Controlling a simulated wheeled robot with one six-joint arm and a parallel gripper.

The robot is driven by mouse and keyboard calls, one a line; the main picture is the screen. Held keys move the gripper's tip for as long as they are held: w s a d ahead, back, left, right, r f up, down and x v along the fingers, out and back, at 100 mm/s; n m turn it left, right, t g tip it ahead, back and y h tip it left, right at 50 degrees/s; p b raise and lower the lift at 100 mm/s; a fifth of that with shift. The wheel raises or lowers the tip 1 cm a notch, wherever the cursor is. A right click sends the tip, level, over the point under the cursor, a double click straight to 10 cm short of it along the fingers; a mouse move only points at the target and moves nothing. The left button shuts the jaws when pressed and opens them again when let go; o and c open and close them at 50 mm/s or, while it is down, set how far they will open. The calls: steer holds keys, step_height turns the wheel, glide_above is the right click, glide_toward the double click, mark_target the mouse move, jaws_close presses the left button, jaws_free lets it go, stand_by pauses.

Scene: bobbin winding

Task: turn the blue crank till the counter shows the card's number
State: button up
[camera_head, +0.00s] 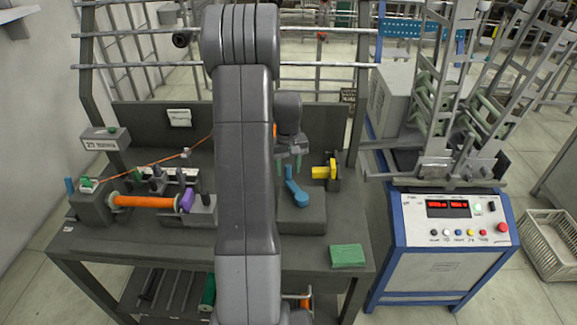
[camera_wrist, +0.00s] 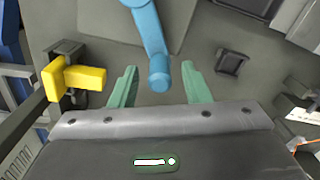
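The blue crank (camera_head: 296,189) is on the bench just right of my arm. In the wrist view the crank (camera_wrist: 147,25) reaches in from the top, and its rounded knob (camera_wrist: 160,76) lies between my fingers. My gripper (camera_head: 289,166) has green fingers that stand apart, with a gap on each side of the knob. It also shows in the wrist view (camera_wrist: 158,84). A grey counter box (camera_head: 105,139) stands at the bench's left; its digits are too small to read surely. A pale card (camera_head: 179,118) hangs on the back panel; its writing is unreadable.
A yellow handle (camera_head: 321,172) is close right of the crank. An orange spool (camera_head: 145,202) with a purple end lies left. A green cloth-like block (camera_head: 347,256) is at the front right. A control cabinet (camera_head: 427,268) with red displays stands right of the bench.

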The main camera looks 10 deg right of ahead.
steer(key=shift+o, duration=0.8)
steer(key=shift+r, duration=0.1)
step_height(320, 180, up, 8)
steer(key=p, duration=0.5)
steer(key=shift+f, duration=0.25)
